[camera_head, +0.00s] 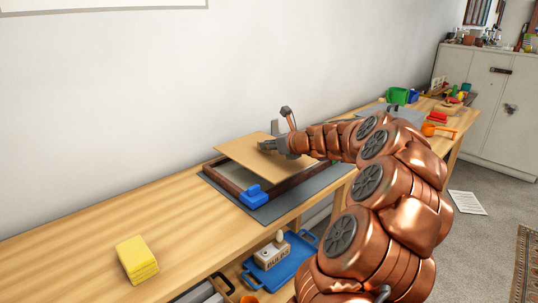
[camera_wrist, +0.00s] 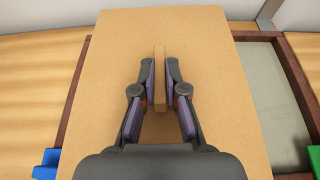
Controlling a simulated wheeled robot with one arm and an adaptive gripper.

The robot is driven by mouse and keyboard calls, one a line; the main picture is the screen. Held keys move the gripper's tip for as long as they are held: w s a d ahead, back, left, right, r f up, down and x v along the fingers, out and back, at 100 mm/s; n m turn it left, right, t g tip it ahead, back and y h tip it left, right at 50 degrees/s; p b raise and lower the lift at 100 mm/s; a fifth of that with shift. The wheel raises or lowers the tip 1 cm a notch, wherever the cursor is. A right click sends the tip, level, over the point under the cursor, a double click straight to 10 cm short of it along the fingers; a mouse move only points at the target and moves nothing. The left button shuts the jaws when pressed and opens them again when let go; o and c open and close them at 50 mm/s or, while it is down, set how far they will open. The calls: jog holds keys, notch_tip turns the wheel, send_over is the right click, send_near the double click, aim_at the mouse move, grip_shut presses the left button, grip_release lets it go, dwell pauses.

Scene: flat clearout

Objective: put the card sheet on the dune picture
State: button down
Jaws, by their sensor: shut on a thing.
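The card sheet is a flat tan board (camera_head: 243,152) over the dark wooden frame (camera_head: 227,184) on the workbench. My gripper (camera_head: 268,146) is shut on a small upright tab on the sheet's top, as the wrist view shows with the sheet (camera_wrist: 205,40) filling the middle. The sheet covers much of the frame and appears slightly raised and turned against it; I cannot tell if it touches. A pale grey-green panel (camera_wrist: 270,85) shows inside the frame, right of the sheet in the wrist view. I cannot make out a dune image; most of the panel is hidden.
The frame lies on a grey mat (camera_head: 281,205). A blue block (camera_head: 253,196) sits at its near corner, and a green one (camera_wrist: 314,157) shows in the wrist view. Yellow pads (camera_head: 137,259) lie on the bench's left. A blue tray (camera_head: 285,263) is below. The bench's left is mostly clear.

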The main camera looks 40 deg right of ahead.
aim_at(295, 163)
jog(key=shift+w+d, duration=0.55)
jog(key=shift+d, duration=0.15)
jog(key=shift+f, duration=0.35)
jog(key=shift+f+b, duration=0.7)
jog(key=shift+f, duration=0.75)
jog(key=shift+f, duration=0.3)
jog(key=c, duration=1.2)
grip_release()
jog(key=shift+f, duration=0.1)
jog(key=shift+d, duration=0.1)
jog(key=shift+r, duration=0.35)
jog(key=p+v, duration=0.1)
jog(key=v, duration=1.1)
jog(key=shift+r+p, duration=0.1)
jog(key=shift+p, duration=0.3)
